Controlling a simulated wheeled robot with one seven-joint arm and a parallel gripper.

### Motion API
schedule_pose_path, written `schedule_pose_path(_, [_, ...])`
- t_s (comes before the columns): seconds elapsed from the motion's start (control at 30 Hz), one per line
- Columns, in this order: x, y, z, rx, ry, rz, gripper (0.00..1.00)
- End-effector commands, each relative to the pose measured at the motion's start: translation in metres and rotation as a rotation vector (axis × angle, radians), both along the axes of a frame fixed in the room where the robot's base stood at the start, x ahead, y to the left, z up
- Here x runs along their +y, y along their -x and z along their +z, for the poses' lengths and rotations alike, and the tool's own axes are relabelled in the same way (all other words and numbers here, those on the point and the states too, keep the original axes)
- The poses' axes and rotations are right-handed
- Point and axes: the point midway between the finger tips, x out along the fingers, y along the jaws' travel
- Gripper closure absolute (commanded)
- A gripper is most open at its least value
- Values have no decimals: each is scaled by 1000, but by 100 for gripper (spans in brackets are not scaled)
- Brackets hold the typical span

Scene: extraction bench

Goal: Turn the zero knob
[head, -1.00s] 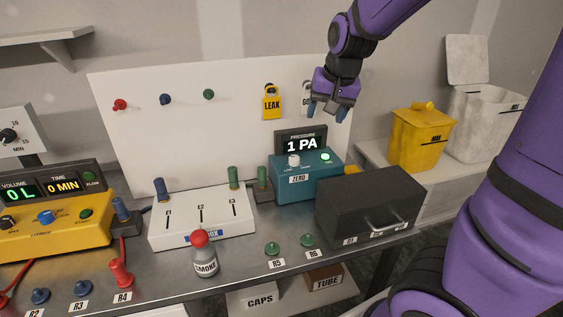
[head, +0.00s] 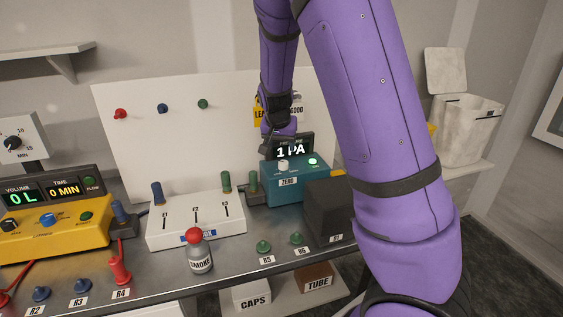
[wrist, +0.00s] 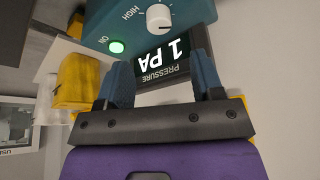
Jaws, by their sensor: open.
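The zero knob (head: 283,165) is a small white knob on top of a teal pressure box (head: 290,190) with a "ZERO" label. The box's display (head: 295,150) reads 1 PA, and a green light glows beside the knob. In the wrist view the white knob (wrist: 159,17) is at the top, beyond the fingertips, with its pointer mark visible and "HIGH" printed to its left. My gripper (wrist: 162,75) is open and empty, its two blue fingers in front of the display and apart from the knob. In the head view my gripper (head: 270,148) hangs just behind and left of the display.
A dark case (head: 328,208) stands right of the teal box. A white box with slots (head: 195,220) and a smoke bottle (head: 200,255) are to the left. A yellow padlock tag (head: 259,112) hangs on the white board behind my wrist. My arm hides much of the right side.

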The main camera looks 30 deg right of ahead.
Motion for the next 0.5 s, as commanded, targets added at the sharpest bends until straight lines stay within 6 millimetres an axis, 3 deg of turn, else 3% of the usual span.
schedule_pose_path(0.5, [-21,-20,-69,2,1,-1,39])
